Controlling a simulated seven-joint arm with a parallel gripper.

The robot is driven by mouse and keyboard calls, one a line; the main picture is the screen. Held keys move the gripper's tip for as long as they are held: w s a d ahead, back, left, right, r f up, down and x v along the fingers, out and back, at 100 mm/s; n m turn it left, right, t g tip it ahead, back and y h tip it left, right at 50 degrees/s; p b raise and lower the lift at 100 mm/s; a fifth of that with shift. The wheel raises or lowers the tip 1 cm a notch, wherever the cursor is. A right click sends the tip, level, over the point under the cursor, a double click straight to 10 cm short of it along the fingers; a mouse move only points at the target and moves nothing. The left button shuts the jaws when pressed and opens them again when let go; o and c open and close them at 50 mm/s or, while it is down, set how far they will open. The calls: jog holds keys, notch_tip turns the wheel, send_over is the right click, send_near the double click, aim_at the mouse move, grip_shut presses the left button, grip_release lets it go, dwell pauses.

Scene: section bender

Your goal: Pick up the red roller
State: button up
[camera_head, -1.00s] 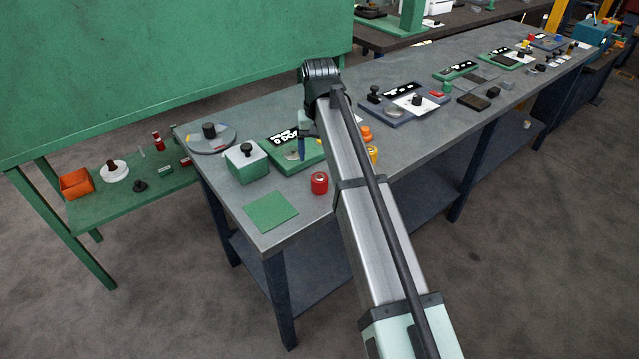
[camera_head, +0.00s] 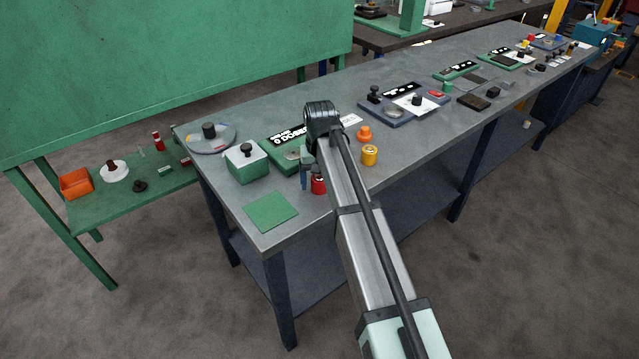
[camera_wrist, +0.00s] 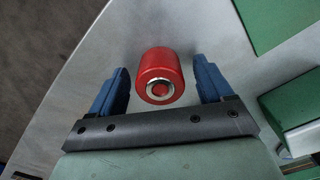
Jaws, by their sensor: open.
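The red roller (camera_head: 318,186) stands on the grey workbench near its front edge, partly hidden behind my gripper and arm in the head view. In the wrist view the red roller (camera_wrist: 160,75) shows as a short red cylinder with a silver ring and a red centre on its end. My gripper (camera_wrist: 161,84) is open. Its two blue fingers lie one on each side of the roller, with a visible gap on both sides. In the head view only a blue part of my gripper (camera_head: 305,172) shows, right beside the roller.
A green square mat (camera_head: 270,212) lies left of the roller on the bench (camera_head: 240,100). A green box with a black knob (camera_head: 247,163) stands behind it. A yellow roller (camera_head: 369,155) and an orange piece (camera_head: 363,133) stand to the right, past my arm.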

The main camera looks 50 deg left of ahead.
jog(key=shift+f, duration=0.15)
jog(key=shift+c, duration=0.2)
jog(key=c, duration=1.3)
